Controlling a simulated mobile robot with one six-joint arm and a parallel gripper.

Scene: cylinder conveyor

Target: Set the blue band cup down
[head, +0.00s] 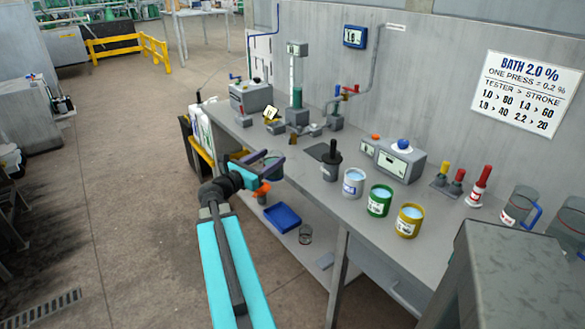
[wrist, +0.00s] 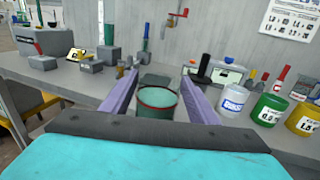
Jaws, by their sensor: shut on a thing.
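My gripper (wrist: 160,82) has its two purple fingers on either side of a cup (wrist: 158,104) with a dark reddish rim and pale green contents. The cup looks upright. In the head view the held cup (head: 273,166) is at the bench's front edge, partly hidden by the fingers; its band colour and its height over the bench cannot be told. A white cup with a blue label (head: 353,183) stands on the bench to the right, apart from my gripper. It also shows in the wrist view (wrist: 234,99).
Green (head: 380,201) and yellow (head: 410,221) cups stand right of the white one. A black-handled tool (head: 331,162) and a grey tester box (head: 400,161) are nearby. Small grey blocks and a glass column (head: 296,82) are behind. A blue tray (head: 282,218) lies below the bench.

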